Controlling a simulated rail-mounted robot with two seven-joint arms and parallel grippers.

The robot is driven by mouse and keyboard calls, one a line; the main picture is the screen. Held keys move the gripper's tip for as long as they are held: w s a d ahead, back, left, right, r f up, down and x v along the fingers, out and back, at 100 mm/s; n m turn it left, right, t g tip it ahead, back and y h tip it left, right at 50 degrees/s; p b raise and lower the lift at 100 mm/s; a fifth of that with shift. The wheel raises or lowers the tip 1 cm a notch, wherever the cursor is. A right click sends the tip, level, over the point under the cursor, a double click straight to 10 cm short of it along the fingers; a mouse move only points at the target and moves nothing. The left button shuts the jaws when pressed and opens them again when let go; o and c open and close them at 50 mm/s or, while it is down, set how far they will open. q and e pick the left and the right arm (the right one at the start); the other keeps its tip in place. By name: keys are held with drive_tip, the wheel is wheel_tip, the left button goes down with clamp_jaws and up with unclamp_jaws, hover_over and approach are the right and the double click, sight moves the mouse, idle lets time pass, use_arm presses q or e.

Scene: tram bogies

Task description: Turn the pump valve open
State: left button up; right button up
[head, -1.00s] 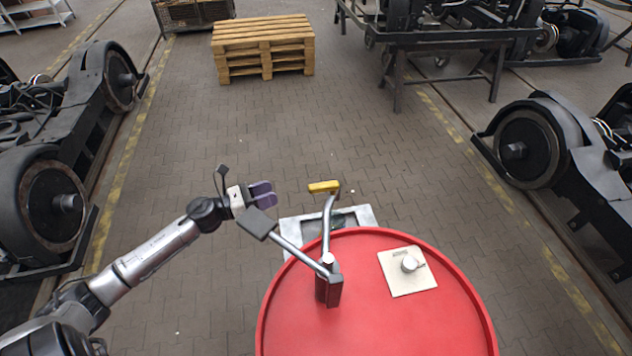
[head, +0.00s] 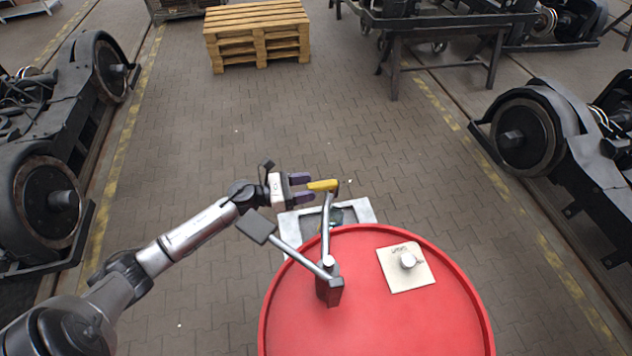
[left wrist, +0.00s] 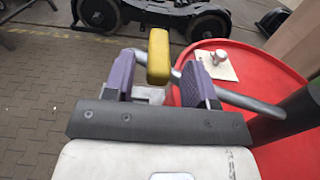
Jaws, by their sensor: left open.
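The pump valve's yellow handle (head: 323,185) sits at the end of a curved metal pipe (head: 328,225) that rises from the pump on the red drum (head: 390,325). My left gripper (head: 306,187) is open, its purple fingers pointing right at the handle's near end. In the left wrist view the yellow handle (left wrist: 158,57) shows between the two fingertips of my left gripper (left wrist: 159,70), with a gap on each side. Whether the handle's near end is inside the jaws is hard to tell. My right gripper is not in view.
A dark lever paddle (head: 257,228) on a metal rod (head: 300,258) stands close below my left gripper. A beige plate with a knob (head: 406,268) lies on the drum. A grey metal tray (head: 366,211) is behind the drum. A pallet stack (head: 257,37) stands far back; the paved floor between is clear.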

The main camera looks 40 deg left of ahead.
sight(316, 184)
use_arm(q)
drive_tip(key=shift+x, duration=1.55)
clamp_jaws()
